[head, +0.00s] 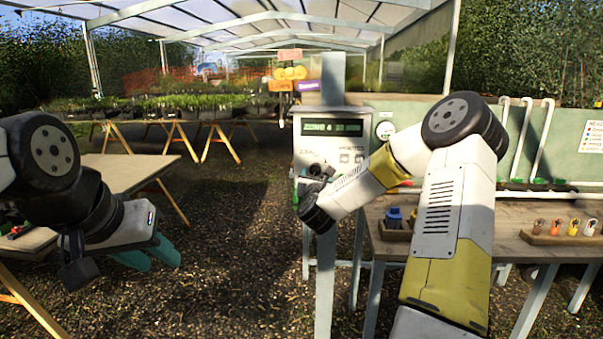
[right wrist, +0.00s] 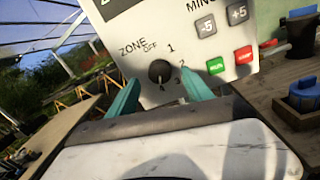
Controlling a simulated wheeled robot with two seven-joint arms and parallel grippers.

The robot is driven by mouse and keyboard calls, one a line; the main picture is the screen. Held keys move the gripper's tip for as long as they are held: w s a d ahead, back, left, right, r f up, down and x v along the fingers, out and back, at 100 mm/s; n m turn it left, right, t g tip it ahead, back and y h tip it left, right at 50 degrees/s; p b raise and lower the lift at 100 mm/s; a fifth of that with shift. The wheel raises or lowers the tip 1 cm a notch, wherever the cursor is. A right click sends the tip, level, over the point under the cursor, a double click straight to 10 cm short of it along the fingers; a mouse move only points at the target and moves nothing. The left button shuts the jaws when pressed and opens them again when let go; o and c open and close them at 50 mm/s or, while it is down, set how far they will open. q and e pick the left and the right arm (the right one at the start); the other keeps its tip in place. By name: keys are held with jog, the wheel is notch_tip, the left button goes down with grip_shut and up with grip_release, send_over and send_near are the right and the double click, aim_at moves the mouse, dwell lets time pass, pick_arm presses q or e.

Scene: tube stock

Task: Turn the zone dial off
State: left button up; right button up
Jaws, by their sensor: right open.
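The zone dial (right wrist: 160,71) is a small dark round knob on the pale control panel (right wrist: 135,85), with OFF, 1, 2, 3 and 4 printed around it. A small light mark on the knob seems to face down, towards 4. The panel's display (head: 332,127) in the head view reads zone 4. My right gripper (right wrist: 159,77) is open, its teal fingers on either side of the dial in the right wrist view; I cannot tell whether they touch it. My left gripper (head: 150,256) hangs low at the left, away from the panel; its finger gap is unclear.
Grey minute buttons (right wrist: 222,20), a green button (right wrist: 216,66) and a red button (right wrist: 244,55) sit right of the dial. A wooden bench (head: 520,212) with small coloured items stands at the right. A table (head: 120,172) stands at the left; gravel lies between.

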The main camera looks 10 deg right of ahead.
aim_at(316, 171)
jog(key=shift+x, duration=1.85)
grip_shut()
